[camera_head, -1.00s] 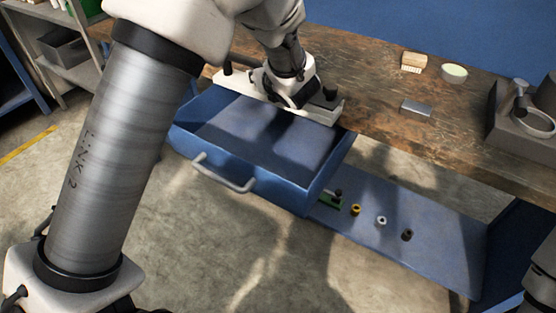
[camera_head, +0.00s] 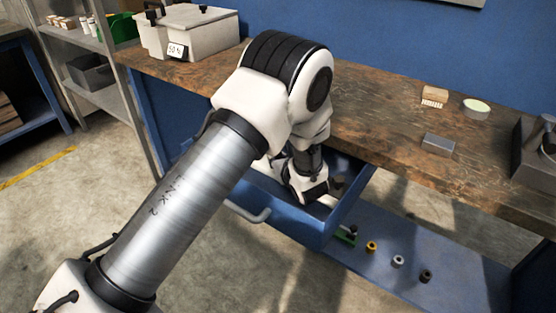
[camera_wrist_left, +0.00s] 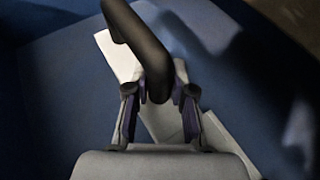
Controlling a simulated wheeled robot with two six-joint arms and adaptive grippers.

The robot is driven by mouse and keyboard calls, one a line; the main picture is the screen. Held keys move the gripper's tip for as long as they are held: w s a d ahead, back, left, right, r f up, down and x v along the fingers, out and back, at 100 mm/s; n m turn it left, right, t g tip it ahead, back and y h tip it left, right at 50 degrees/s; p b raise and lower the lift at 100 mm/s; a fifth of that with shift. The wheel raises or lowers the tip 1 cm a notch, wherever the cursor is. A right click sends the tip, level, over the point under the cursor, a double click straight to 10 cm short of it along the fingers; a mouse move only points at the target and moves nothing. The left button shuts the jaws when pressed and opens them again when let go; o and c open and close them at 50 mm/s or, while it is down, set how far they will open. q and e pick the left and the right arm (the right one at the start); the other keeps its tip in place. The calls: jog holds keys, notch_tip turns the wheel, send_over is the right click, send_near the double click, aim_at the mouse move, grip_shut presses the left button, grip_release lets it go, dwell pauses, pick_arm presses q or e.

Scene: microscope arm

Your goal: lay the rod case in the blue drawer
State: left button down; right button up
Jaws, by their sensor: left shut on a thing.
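The blue drawer (camera_head: 303,229) stands pulled out under the workbench, its front handle facing me. My left gripper (camera_head: 307,196) is down inside the drawer. In the left wrist view, the gripper (camera_wrist_left: 158,97) is shut on the dark curved handle of the white rod case (camera_wrist_left: 221,137). The case lies slantwise below the fingers, with the blue drawer floor around it. In the head view only a small white part of the case (camera_head: 328,201) shows; my left arm hides most of it. I cannot tell whether the case touches the floor. My right gripper is out of view.
The wooden benchtop (camera_head: 375,115) overhangs the back of the drawer. Small parts lie on the blue lower shelf (camera_head: 440,262).

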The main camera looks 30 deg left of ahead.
pick_arm(q)
jog(key=shift+f, duration=0.1)
jog(key=c, duration=1)
grip_release()
jog(key=shift+r, duration=0.25)
jog(key=v, duration=0.7)
jog(key=shift+s+d, duration=0.15)
jog(key=shift+s, duration=0.1)
